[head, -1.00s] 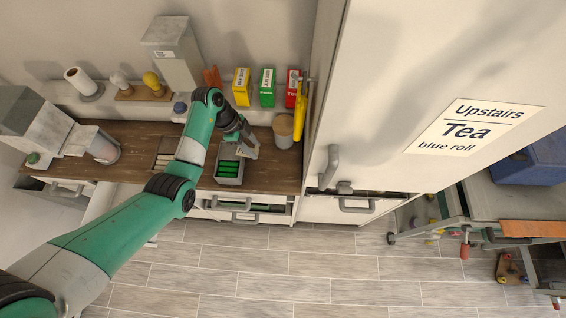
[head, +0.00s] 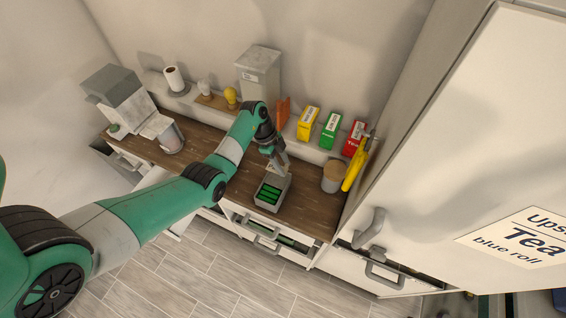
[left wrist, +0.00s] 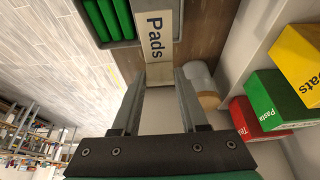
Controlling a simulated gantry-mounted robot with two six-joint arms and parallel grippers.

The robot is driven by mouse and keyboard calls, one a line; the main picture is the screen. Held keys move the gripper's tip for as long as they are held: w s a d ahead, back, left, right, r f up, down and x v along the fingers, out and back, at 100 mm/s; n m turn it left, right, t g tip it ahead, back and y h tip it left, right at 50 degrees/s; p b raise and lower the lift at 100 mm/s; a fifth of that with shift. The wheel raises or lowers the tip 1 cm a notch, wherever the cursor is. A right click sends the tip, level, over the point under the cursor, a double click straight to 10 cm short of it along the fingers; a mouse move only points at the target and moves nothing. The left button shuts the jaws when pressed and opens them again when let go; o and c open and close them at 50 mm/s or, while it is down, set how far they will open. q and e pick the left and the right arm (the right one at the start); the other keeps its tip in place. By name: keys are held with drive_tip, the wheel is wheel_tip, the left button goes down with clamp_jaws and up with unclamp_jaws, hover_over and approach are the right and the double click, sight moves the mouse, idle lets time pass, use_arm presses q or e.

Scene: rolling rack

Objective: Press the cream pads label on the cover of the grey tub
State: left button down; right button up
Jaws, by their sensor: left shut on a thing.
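The cream label (left wrist: 155,38), printed "Pads", lies between the fingertips of my left gripper (left wrist: 160,76) in the left wrist view. The gripper is shut on it. In the head view my left gripper (head: 279,166) is low over the back edge of a small grey tub (head: 270,207) with several green items showing in it. The tub's corner also shows in the left wrist view (left wrist: 128,43), beside the label. I cannot tell whether the label touches the tub or its cover. My right gripper is out of view.
The tub stands on a wooden counter (head: 312,213). A lidded canister (head: 333,178), yellow, green and red boxes (head: 330,131) and a yellow object (head: 355,170) stand to the right. A tall grey container (head: 260,75) is behind. Bare counter lies left of the tub.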

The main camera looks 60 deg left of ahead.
use_arm(q)
drive_tip(key=shift+f+b, duration=1.45)
drive_tip(key=shift+f, duration=1.55)
drive_tip(key=shift+f, duration=0.15)
drive_tip(key=shift+c, duration=1.8)
unclamp_jaws()
drive_tip(key=p+v, duration=0.1)
drive_tip(key=v, duration=1)
drive_tip(key=shift+s+r+p, duration=0.15)
drive_tip(key=shift+r+p, duration=0.15)
drive_tip(key=shift+r, duration=0.05)
